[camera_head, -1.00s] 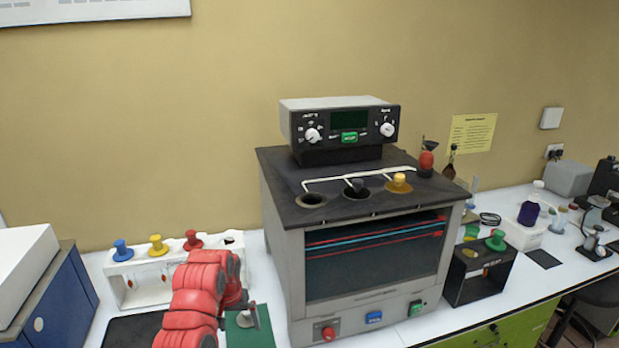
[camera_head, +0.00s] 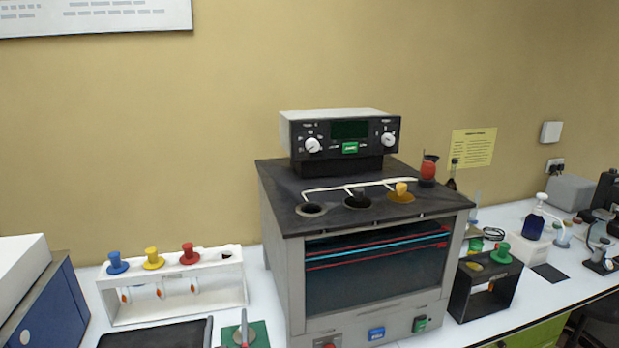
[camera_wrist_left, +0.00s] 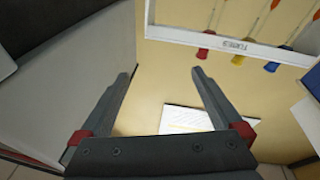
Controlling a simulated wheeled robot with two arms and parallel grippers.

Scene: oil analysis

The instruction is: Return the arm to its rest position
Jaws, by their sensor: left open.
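My left gripper (camera_wrist_left: 165,75) shows in the left wrist view, with its two dark fingers spread apart and nothing between them. Behind the fingers is the tan wall (camera_wrist_left: 150,95). The white rack (camera_wrist_left: 230,42) appears upside down at the top of that view, with red, yellow and blue knobs. A large grey panel (camera_wrist_left: 75,85) fills the left side, close to the left finger. In the head view, no part of my left arm that I can make out shows. My right gripper is in neither view.
In the head view, the oven (camera_head: 297,265) stands mid-bench, with the white rack (camera_head: 175,312) left of it. A blue and white box (camera_head: 50,308) is at far left. A black stand (camera_head: 462,290) and small labware are right. A green mat (camera_head: 262,335) lies in front.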

